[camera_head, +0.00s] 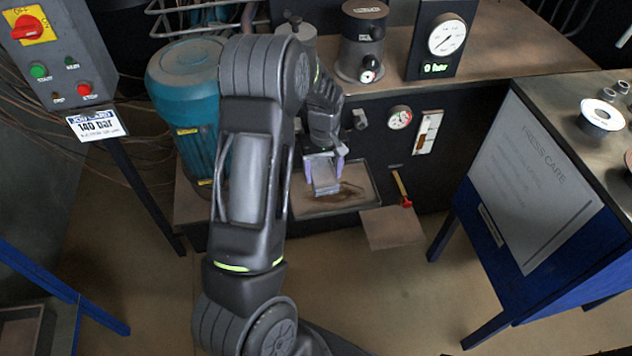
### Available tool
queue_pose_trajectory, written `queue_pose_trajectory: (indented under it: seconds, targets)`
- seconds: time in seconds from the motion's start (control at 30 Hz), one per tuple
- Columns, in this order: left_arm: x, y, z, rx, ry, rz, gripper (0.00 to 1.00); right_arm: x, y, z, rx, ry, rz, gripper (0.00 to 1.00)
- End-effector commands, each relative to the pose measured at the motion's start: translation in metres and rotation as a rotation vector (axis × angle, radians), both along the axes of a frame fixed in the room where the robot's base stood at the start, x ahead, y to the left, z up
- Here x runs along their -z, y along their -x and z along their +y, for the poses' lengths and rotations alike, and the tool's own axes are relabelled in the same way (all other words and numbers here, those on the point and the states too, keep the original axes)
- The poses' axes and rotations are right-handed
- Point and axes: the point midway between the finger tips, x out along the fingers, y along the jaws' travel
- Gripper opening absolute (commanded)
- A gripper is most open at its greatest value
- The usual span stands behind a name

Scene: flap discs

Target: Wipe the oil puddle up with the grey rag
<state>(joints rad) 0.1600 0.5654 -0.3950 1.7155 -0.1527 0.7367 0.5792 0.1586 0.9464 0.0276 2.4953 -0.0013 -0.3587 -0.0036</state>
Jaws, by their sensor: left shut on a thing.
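My left gripper (325,160) reaches down over a shallow tray (372,178) in front of the dark machine. It is shut on the grey rag (325,183), a pale grey piece below the fingers. The oil puddle (350,192) is a dark brown patch on the tray floor, beside the rag and to its right. The rag and my arm hide part of the tray. I cannot tell whether the rag touches the tray floor. My right gripper is not in view.
A teal motor (187,95) stands left of my arm. A control box (60,55) is at the upper left. A red-tipped lever (401,188) and a flat plate (392,228) are right of the tray. A blue bench (560,240) stands at the right.

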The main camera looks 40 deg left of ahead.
Motion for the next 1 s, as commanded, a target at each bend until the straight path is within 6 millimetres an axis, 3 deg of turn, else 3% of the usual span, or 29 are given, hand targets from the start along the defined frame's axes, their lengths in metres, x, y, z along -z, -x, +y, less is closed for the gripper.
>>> queue_pose_trajectory:
  seconds: [0.03, 0.2, 0.6, 1.0]
  targets:
    - [0.009, 0.004, 0.008, -0.028, 0.0, 0.0, 0.3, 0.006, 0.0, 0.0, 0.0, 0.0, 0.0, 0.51]
    - [0.015, 0.008, 0.018, -0.07, 0.0, -0.001, 0.3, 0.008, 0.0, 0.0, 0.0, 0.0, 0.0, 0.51]
    - [0.017, 0.008, 0.017, -0.069, 0.001, -0.001, 0.3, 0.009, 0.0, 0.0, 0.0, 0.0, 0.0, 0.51]
    - [0.051, 0.008, 0.012, -0.07, 0.001, 0.0, 0.3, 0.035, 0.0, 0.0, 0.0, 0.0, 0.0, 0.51]
